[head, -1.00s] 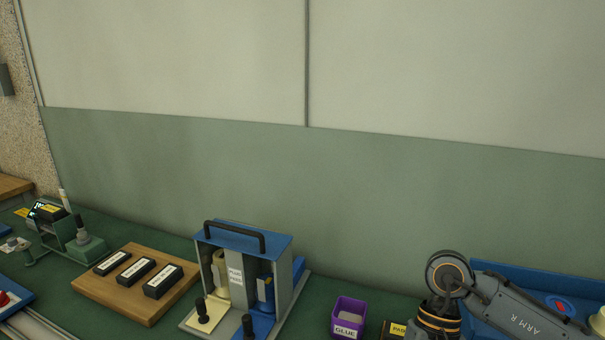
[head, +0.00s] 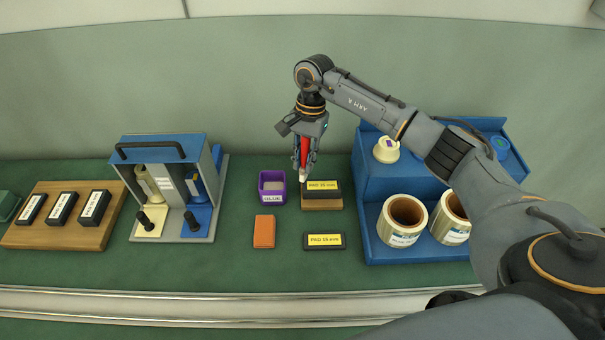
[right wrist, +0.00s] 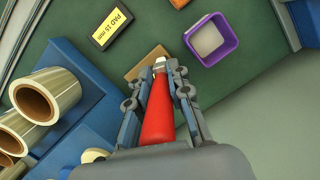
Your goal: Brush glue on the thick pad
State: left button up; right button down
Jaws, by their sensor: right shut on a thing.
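My right gripper (head: 304,165) is shut on a red-handled brush (head: 304,150), which points down with its pale tip at the left end of the thick pad (head: 320,187). Whether the tip touches the pad I cannot tell. The thick pad is black with a yellow label and has a brown block face at its front. The brush (right wrist: 158,115) also shows in the right wrist view, between the fingers. The purple glue pot (head: 272,187), pale inside, stands just left of the brush. My left gripper is not in view.
A thinner pad labelled 15 mm (head: 324,241) and an orange block (head: 264,231) lie in front. A blue stand (head: 372,185) with tape rolls is at right. A blue-topped rack (head: 165,145) and a wooden board (head: 65,235) with several black blocks are at left.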

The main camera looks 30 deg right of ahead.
aim_at(304, 170)
jog(key=shift+w+d+r+m+p, duration=0.2)
jog(key=shift+w+r+m+p, duration=0.05)
jog(key=shift+w, duration=0.25)
jog(key=shift+w+d+r+m+p, duration=0.2)
jog(key=shift+w+m+p, duration=0.05)
jog(key=shift+w, duration=0.2)
jog(key=shift+w+d+f, duration=0.1)
jog(key=shift+w+f, duration=0.15)
pick_arm(q)
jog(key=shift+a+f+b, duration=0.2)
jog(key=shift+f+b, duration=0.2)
jog(key=shift+b, duration=1)
pick_arm(e)
jog(key=shift+f, duration=2.8)
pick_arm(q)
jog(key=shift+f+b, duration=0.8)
pick_arm(e)
jog(key=shift+f, duration=0.65)
